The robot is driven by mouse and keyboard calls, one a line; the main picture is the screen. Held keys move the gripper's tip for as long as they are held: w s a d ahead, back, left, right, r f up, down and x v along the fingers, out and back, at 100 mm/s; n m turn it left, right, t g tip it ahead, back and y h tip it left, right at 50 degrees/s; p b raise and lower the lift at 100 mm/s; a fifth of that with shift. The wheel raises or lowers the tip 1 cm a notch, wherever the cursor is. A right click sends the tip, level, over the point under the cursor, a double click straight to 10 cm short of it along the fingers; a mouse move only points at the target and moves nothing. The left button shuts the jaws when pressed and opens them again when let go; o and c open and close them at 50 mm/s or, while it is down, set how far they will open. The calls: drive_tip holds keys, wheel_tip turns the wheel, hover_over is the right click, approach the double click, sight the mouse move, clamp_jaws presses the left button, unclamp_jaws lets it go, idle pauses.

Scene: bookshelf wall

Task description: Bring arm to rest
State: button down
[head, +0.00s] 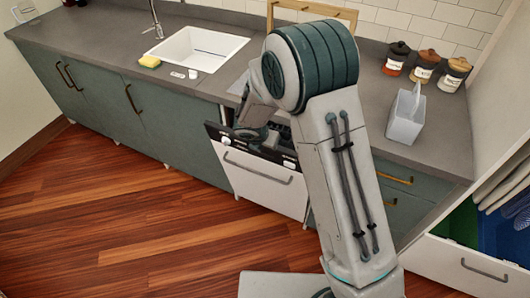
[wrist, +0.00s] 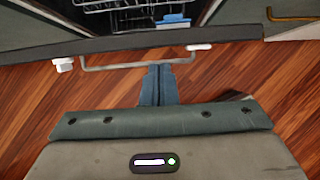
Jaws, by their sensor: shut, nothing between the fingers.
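My arm reaches from the lower right of the head view over to the dishwasher. My gripper (wrist: 158,70) is shut and empty in the wrist view. Its fingertips overlap the bar handle (wrist: 100,67) of the dishwasher door in the picture; I cannot tell whether they touch it. In the head view the white dishwasher door (head: 262,184) stands ajar, tilted out from the counter front. My gripper is mostly hidden there behind my arm, near the door's dark top edge.
Through the gap the wrist view shows a wire rack (wrist: 112,5) and a blue item (wrist: 173,20). The counter (head: 105,42) holds a sink (head: 195,48), a sponge (head: 150,61), several jars and a tissue box (head: 404,124). A drawer (head: 465,262) is open at right. The wooden floor (head: 130,225) at left is clear.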

drive_tip(key=shift+w+r, duration=0.15)
drive_tip(key=shift+r, duration=1.35)
drive_tip(key=s+d+r+m+g, duration=0.1)
drive_tip(key=s+d+r+m, duration=0.8)
drive_tip(key=d+r+m, duration=0.45)
drive_tip(key=s+d+r+m+y, duration=0.1)
drive_tip(key=s+d+r+m, duration=0.1)
drive_tip(key=s+m, duration=0.7)
drive_tip(key=s+d+r+m+y, duration=0.1)
drive_tip(key=s+r+m, duration=0.3)
drive_tip(key=s+m, duration=0.5)
drive_tip(key=shift+s+d+r+g, duration=0.15)
drive_tip(key=shift+s+d+g, duration=0.25)
drive_tip(key=shift+s+d, duration=0.35)
drive_tip(key=shift+w+d, duration=0.1)
drive_tip(key=shift+w, duration=0.1)
